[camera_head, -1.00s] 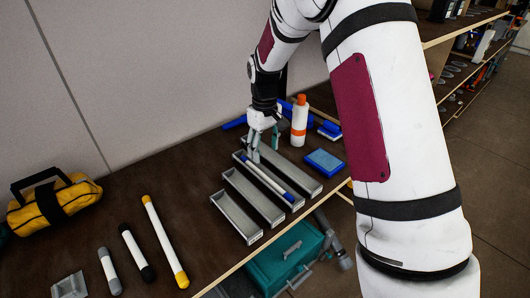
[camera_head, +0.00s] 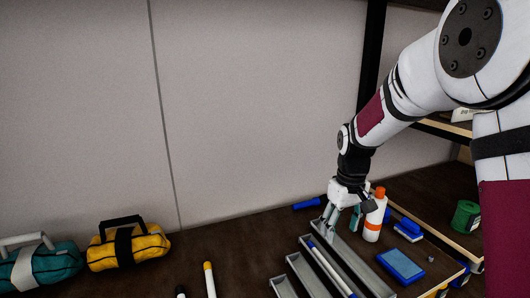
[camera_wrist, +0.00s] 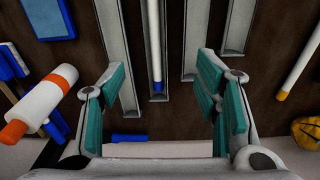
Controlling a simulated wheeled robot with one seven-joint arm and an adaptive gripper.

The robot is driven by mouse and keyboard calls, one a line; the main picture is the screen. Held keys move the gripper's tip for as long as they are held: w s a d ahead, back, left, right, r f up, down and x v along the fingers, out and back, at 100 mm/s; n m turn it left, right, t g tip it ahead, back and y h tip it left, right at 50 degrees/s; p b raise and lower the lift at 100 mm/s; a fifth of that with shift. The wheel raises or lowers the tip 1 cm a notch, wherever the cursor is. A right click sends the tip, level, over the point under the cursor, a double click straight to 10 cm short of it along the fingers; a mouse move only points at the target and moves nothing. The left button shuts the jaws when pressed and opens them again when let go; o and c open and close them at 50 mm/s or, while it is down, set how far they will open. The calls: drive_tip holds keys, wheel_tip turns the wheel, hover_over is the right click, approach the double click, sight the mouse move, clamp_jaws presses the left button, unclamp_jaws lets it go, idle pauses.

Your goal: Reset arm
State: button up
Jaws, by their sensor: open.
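My gripper (camera_head: 338,218) is open and empty, at the far ends of several grey trays (camera_head: 285,287). In the wrist view its teal-padded fingers (camera_wrist: 163,85) stand wide apart with nothing between the tips. A white spar with a blue end (camera_head: 328,268) lies in one of the trays. It also shows in the wrist view (camera_wrist: 156,45), ahead of the fingers and apart from them. White spars with a yellow end (camera_head: 210,280) and a black end (camera_head: 181,292) lie left of the trays, cut off by the lower edge.
A white and orange bottle (camera_head: 374,218) stands close to the right of my gripper. A blue box (camera_head: 401,265), a blue brush (camera_head: 409,230) and a green roll (camera_head: 466,216) are further right. A yellow bag (camera_head: 150,246) and a teal bag (camera_head: 62,264) sit at left by the wall.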

drive_tip(key=s+a+r+m+t, duration=0.1)
drive_tip(key=s+r+m+t, duration=0.1)
drive_tip(key=s+r, duration=1.2)
drive_tip(key=s+m+t, duration=0.1)
drive_tip(key=s+t, duration=0.1)
drive_tip(key=s, duration=1.3)
drive_tip(key=shift+s+a, duration=0.2)
drive_tip(key=shift+a, duration=0.2)
drive_tip(key=shift+f, duration=0.1)
